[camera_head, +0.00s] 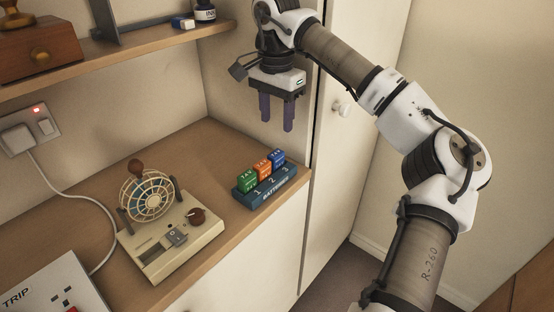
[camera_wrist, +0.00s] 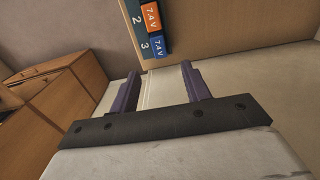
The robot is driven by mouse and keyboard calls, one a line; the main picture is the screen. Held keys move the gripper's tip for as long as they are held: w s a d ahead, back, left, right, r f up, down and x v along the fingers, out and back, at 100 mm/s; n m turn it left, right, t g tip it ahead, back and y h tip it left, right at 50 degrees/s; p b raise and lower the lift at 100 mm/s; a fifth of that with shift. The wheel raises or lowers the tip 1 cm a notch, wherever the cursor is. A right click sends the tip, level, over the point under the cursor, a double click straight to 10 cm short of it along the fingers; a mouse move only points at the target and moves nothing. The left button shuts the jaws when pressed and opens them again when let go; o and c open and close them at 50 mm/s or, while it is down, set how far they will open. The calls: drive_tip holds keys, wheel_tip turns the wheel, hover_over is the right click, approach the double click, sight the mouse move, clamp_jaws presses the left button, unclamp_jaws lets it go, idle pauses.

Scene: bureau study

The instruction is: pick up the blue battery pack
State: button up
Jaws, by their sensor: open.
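The blue battery pack (camera_head: 277,157) stands upright in the rightmost slot, by the number 3, of a dark blue battery holder (camera_head: 266,195) on the desk. An orange pack (camera_head: 263,169) and a green pack (camera_head: 247,178) stand beside it in the same holder. In the wrist view the blue pack (camera_wrist: 155,46) shows at the top, beyond the fingertips, with the orange pack (camera_wrist: 151,17) next to it. My gripper (camera_head: 277,127) is open and empty, fingers pointing down, above the holder and apart from it.
A beige device (camera_head: 172,245) with a round wire cage stands left of the holder. A shelf (camera_head: 130,47) with a wooden box (camera_head: 38,45) and an ink bottle (camera_head: 204,12) is above. A white cabinet door (camera_head: 350,110) rises close at the right.

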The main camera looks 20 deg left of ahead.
sight(276, 153)
drive_tip(key=f+p, duration=0.2)
drive_tip(key=f, duration=0.7)
drive_tip(key=shift+s+f, duration=0.15)
drive_tip(key=shift+s, duration=0.05)
drive_tip(key=c, duration=0.9)
drive_tip(key=shift+c, duration=0.4)
